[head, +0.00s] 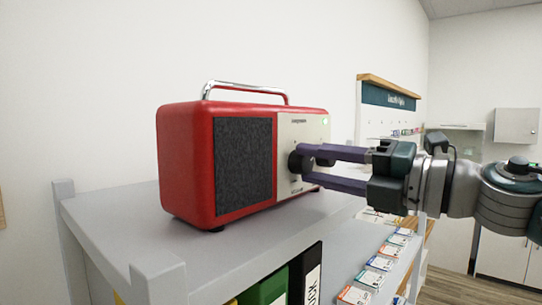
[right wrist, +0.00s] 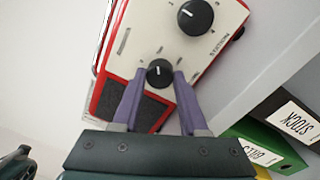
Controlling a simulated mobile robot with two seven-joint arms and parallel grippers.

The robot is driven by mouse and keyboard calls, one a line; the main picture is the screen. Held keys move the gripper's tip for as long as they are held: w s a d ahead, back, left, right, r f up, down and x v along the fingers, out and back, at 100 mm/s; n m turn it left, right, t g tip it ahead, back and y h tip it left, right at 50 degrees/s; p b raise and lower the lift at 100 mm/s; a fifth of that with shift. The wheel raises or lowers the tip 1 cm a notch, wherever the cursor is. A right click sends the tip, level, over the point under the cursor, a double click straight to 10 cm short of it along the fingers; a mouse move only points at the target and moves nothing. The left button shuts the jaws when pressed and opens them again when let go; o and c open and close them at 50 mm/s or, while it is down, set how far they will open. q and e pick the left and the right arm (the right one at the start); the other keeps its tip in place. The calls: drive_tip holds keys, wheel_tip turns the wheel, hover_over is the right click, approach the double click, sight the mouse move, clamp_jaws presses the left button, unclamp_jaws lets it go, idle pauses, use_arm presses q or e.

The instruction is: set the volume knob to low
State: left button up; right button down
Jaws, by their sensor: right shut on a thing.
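A red radio (head: 187,165) with a chrome handle stands on a grey shelf top. Its cream front panel (head: 315,128) faces my right arm. My right gripper (head: 307,164) is at this panel, its two purple fingers closed on a small dark knob (head: 295,162). In the right wrist view, my right gripper (right wrist: 158,76) has one finger on each side of the small knob (right wrist: 159,73), whose white pointer mark shows. A larger black knob (right wrist: 195,17) on the panel is free of the fingers. My left gripper is not in view.
The grey shelf top (head: 110,215) has bare room left of the radio. Below it stand a green binder (head: 265,290) and a black binder (head: 306,275). Several small cards (head: 380,263) lie on a lower ledge at right. A wall cabinet (head: 516,126) hangs behind.

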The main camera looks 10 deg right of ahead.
idle(0.4)
drive_tip(key=shift+c, duration=2.2)
unclamp_jaws()
drive_tip(key=shift+d, duration=0.1)
drive_tip(key=b+v, duration=0.6)
drive_tip(key=v, duration=0.4)
